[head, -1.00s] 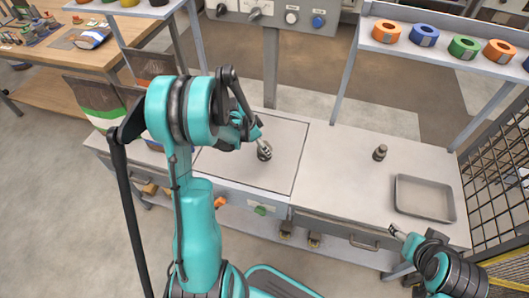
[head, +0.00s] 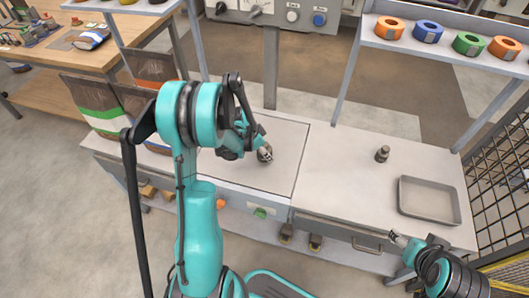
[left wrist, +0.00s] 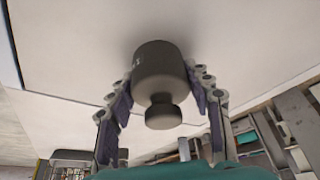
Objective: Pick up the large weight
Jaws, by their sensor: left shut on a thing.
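The large weight (left wrist: 160,82) is a dark grey metal cylinder with a narrower neck and knob. In the left wrist view it sits between the two fingers of my left gripper (left wrist: 161,96), which is shut on it. In the head view my left gripper (head: 264,153) is over the square plate (head: 285,168) on the left of the bench, and its fingers largely hide the weight. I cannot tell whether the weight touches the plate. My right gripper (head: 396,238) is empty by the bench's front edge, too small to tell open or shut.
A smaller-looking metal weight (head: 382,154) stands upright on the bench's right part. A grey tray (head: 401,200) lies right of it. A shelf (head: 440,57) with coloured tape rolls is behind, and a control box (head: 270,14) on a post. Mid-bench is clear.

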